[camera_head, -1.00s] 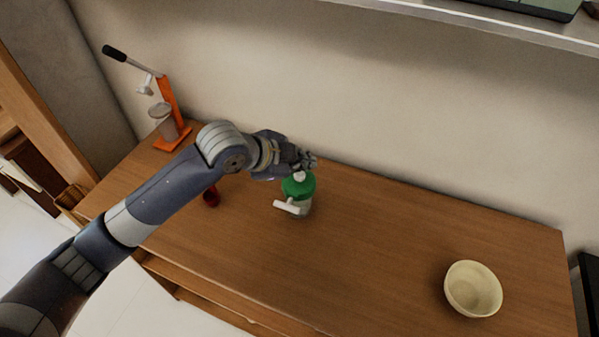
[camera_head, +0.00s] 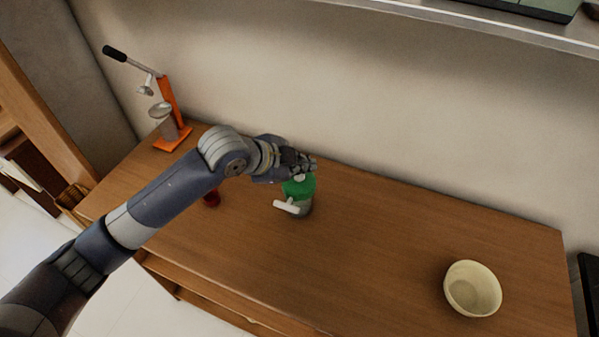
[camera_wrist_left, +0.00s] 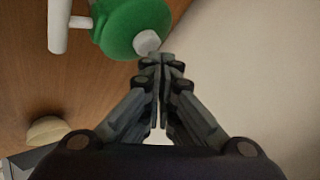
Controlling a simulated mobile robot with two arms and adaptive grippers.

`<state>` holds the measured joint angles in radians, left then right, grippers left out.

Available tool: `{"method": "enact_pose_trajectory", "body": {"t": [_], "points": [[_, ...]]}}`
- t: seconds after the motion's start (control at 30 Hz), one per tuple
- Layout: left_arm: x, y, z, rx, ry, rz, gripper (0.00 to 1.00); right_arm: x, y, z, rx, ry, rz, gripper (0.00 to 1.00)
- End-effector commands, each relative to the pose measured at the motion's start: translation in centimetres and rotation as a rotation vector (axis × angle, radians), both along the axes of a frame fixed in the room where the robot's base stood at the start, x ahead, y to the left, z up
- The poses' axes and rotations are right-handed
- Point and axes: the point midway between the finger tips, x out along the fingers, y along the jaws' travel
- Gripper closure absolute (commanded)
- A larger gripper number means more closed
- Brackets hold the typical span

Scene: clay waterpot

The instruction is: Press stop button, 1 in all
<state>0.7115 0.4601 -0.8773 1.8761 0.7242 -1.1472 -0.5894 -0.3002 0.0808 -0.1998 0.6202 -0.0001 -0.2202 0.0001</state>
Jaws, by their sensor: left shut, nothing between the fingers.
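A dispenser with a green top (camera_head: 299,188) and a white side spout (camera_head: 287,207) stands on the wooden table (camera_head: 350,240). A small white button-like knob (camera_head: 299,178) sits on its top; it also shows in the left wrist view (camera_wrist_left: 146,42). My left gripper (camera_head: 311,163) is shut and empty, its fingertips close to the white knob. In the left wrist view the closed fingertips (camera_wrist_left: 163,60) appear just beside the knob; I cannot tell whether they touch it. The lower body of the dispenser is partly hidden. My right gripper is out of view.
A cream bowl (camera_head: 473,288) stands at the right of the table. An orange lever press (camera_head: 172,115) stands at the back left. The table's middle right is clear.

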Motion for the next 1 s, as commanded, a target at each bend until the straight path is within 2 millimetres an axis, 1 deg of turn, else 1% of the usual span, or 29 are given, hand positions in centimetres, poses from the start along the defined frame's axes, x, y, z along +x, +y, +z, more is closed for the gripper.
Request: {"method": "enact_pose_trajectory", "body": {"t": [1.0], "points": [[0.0, 0.0, -1.1, 0.001, 0.001, 0.000, 1.00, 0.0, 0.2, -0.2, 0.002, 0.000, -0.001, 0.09]]}}
